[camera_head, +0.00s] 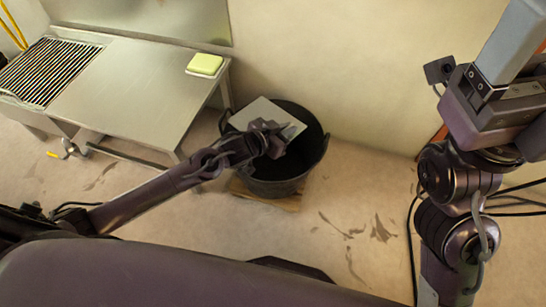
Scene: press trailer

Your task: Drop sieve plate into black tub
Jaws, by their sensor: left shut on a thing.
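The sieve plate (262,111) is a flat light-grey square. It is tilted over the mouth of the black tub (314,153), covering part of the left side of the opening. My left gripper (272,137) is shut on the near edge of the plate, over the tub. Whether the plate touches the rim I cannot tell. The tub stands on the floor by the wall, and its inside looks dark and empty where it shows. My right arm is at the right edge, but its gripper fingers cannot be made out.
A metal table (130,90) with a slatted grate (48,70) stands at the left. A yellow-green block (205,64) sits on its right corner. A wooden base (290,201) is under the tub. Black cables (411,240) lie on the floor at the right.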

